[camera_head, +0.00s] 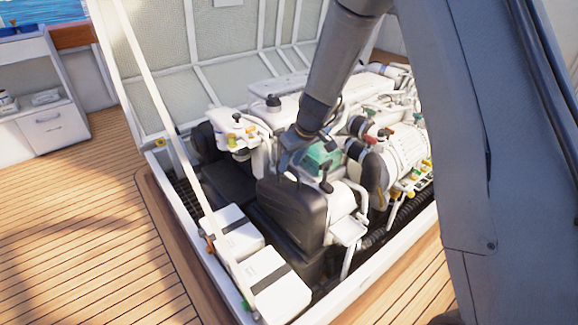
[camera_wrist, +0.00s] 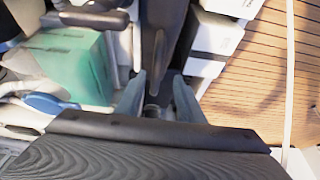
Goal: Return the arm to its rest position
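My arm (camera_head: 345,60) reaches down from the upper middle of the head view into the open engine hatch. My gripper (camera_head: 288,160) is low over the engine, just behind the top of a black box-shaped cover (camera_head: 292,208). In the wrist view my gripper (camera_wrist: 158,85) shows two grey fingers standing apart. A dark surface (camera_wrist: 165,35) lies beyond the gap, and I see nothing clearly held. Whether the fingertips touch the cover, I cannot tell.
A green block (camera_head: 322,156) sits close right of my gripper; it also shows in the wrist view (camera_wrist: 70,60). White boxes (camera_head: 275,285) lie at the hatch's front left. A white strut (camera_head: 150,80) slants across the left. Wooden deck (camera_head: 80,230) is clear.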

